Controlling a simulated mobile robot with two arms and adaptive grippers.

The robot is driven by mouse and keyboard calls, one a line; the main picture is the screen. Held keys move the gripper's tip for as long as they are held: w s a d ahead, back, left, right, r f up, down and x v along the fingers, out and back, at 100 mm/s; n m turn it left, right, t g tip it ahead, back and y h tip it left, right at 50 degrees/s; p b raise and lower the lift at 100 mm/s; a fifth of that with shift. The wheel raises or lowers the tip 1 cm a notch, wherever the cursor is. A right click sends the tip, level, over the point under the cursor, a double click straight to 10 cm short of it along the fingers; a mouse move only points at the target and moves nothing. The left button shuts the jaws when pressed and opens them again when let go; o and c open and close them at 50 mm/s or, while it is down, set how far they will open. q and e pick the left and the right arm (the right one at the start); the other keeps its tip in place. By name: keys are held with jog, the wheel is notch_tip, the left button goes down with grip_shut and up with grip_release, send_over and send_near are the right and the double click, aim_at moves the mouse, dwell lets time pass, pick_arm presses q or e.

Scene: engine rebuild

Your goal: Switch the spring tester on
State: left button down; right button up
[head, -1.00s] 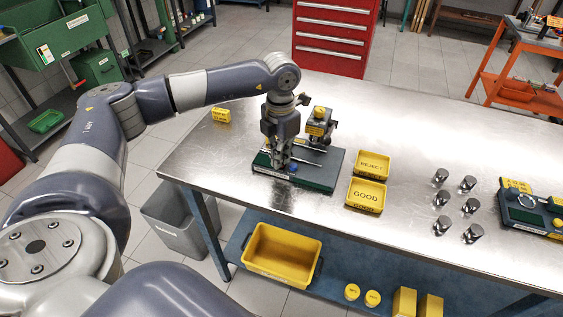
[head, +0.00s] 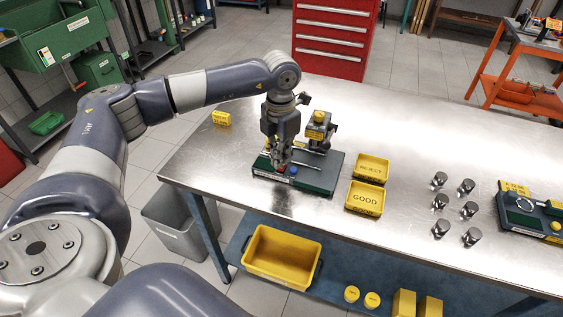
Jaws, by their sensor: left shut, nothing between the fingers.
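The spring tester appears to be the bench device with a dark green base (head: 318,186) and a grey column with a yellow-topped head (head: 320,119). A blue button (head: 293,169) and a small red part (head: 281,168) show at the front of its base. My left gripper (head: 279,164) points down over the front left of the base, shut and empty. Its fingertips are at or just above the red part; I cannot tell if they touch. The gripper hides part of the tester's panel. My right gripper is not in view.
Yellow REJECT (head: 372,160) and GOOD (head: 363,206) trays stand right of the tester. Several metal cylinders (head: 440,201) and another device (head: 524,222) are farther right. A yellow label block (head: 221,118) is at the left. The steel bench (head: 420,125) is clear behind the trays.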

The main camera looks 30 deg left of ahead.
aim_at(281, 168)
pick_arm(q)
jog(key=shift+r+p, duration=1.3)
jog(key=shift+r, duration=1.15)
jog(key=shift+f, duration=0.1)
